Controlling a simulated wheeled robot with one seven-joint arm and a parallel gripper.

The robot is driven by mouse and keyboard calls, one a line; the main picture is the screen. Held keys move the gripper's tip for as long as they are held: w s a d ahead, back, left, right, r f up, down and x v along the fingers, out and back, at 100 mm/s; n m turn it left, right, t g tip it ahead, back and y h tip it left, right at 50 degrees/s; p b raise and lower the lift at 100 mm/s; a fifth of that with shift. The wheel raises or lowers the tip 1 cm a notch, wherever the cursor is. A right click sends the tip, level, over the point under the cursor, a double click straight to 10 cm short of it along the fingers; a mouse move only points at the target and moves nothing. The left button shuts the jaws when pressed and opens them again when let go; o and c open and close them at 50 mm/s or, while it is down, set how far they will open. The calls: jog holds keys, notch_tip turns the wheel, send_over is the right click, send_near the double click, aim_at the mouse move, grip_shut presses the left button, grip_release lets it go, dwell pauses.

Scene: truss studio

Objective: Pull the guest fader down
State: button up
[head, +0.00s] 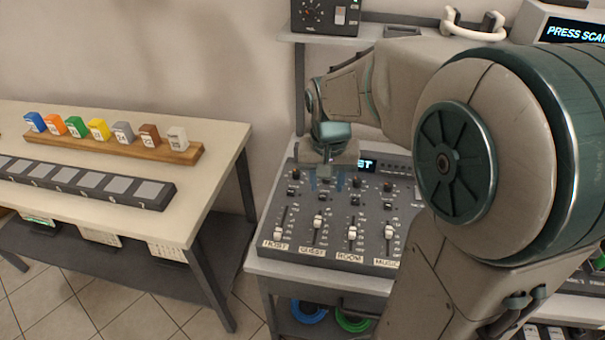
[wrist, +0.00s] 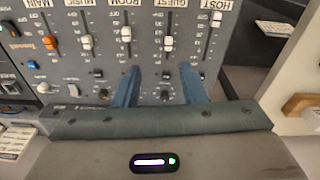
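The guest fader (head: 318,222) is a white cap in the slot above the GUEST label on the grey mixer (head: 340,262). It sits about midway along its slot, higher than the host cap (head: 278,234) and the room cap (head: 352,233). In the wrist view the panel is upside down, and the guest cap (wrist: 168,43) shows beyond the fingertips. My gripper (head: 326,184) is over the upper knob rows, on the far side of the guest cap. Its two blue fingers (wrist: 160,67) are apart with nothing between them. Whether they touch the panel I cannot tell.
The music fader (head: 389,232) stands right of the room fader; an orange main cap (wrist: 50,42) shows in the wrist view. A table (head: 225,150) with coloured blocks stands left, across a gap. My arm hides the mixer's right side in the head view.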

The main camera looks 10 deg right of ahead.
jog(key=m+g, duration=0.1)
send_near(318, 219)
notch_tip(318, 219, down, 9)
jog(key=shift+d+r, duration=0.15)
dwell(0.3)
jog(key=shift+c, duration=0.4)
